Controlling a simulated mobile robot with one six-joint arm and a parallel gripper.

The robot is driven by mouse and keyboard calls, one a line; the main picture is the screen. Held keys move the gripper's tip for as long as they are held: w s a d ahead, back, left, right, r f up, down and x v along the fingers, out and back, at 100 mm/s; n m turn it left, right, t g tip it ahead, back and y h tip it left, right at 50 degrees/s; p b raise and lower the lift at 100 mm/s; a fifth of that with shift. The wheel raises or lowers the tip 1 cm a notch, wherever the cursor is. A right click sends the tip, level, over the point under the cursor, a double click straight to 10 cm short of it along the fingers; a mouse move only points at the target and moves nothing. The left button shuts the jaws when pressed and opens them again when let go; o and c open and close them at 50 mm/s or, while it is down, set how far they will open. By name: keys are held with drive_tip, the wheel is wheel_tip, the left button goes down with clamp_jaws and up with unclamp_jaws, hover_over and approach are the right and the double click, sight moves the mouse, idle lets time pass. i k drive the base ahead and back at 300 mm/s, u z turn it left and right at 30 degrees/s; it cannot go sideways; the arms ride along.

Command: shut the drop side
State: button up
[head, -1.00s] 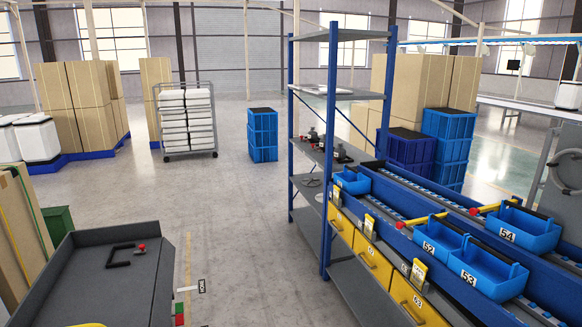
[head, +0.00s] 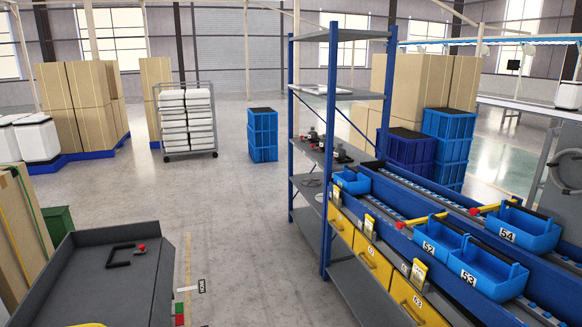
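I cannot tell for sure which panel is the drop side, nor whether one is down; the tray's near end is cut off by the frame. My gripper is not in view. A small yellow piece (head: 86,325) shows at the bottom edge, too cut off to identify.
A blue-and-grey shelf rack (head: 326,200) and a conveyor with blue bins (head: 487,275) fill the right. A cart of white trays (head: 187,122) and stacked blue crates (head: 262,136) stand farther back. Open floor (head: 240,215) lies between tray and rack.

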sight(161, 315)
drive_tip(key=u, duration=4.3)
drive_tip(key=i, duration=0.1)
drive_tip(key=z, duration=2.8)
